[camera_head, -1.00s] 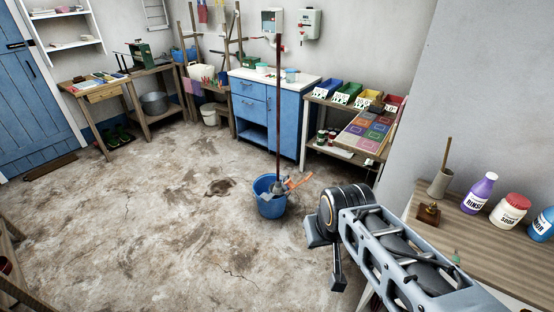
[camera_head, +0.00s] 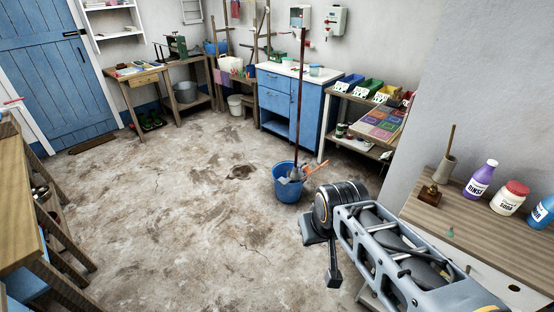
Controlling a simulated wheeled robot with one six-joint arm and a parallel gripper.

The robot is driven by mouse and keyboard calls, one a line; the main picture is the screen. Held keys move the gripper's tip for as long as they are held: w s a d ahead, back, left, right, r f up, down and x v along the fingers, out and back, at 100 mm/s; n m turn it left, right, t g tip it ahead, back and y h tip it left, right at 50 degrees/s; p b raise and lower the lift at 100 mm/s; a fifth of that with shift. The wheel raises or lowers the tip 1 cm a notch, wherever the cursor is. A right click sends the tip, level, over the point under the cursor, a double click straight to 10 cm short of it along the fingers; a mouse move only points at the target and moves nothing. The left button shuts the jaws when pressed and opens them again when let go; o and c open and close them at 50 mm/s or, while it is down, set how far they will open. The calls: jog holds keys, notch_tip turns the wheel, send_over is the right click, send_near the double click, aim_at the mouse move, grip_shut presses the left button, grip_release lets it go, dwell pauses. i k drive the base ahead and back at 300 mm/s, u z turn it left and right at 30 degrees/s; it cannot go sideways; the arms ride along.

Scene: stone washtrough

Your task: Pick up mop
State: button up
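The mop (camera_head: 299,95) stands nearly upright, with a long dark red-brown handle. Its grey head end (camera_head: 296,173) is down in a blue bucket (camera_head: 289,189) on the floor, a little right of the middle of the view. An orange-handled tool also sticks out of the bucket. My arm reaches in from the lower right. My gripper (camera_head: 322,258) is at its end, in front of the bucket and nearer to me, apart from the mop. Its fingers are only partly visible, so its opening is unclear.
A wooden table (camera_head: 470,215) with bottles stands close on the right. A wooden bench (camera_head: 20,200) is at the left edge. A blue cabinet (camera_head: 290,103) and a shelf of coloured bins (camera_head: 365,90) stand behind the bucket. The floor (camera_head: 180,220) between is clear.

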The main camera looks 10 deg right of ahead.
aim_at(295, 174)
jog(key=u, duration=0.75)
jog(key=i, duration=2.75)
jog(key=z, duration=1.4)
jog(key=i, duration=0.85)
jog(key=z, duration=0.75)
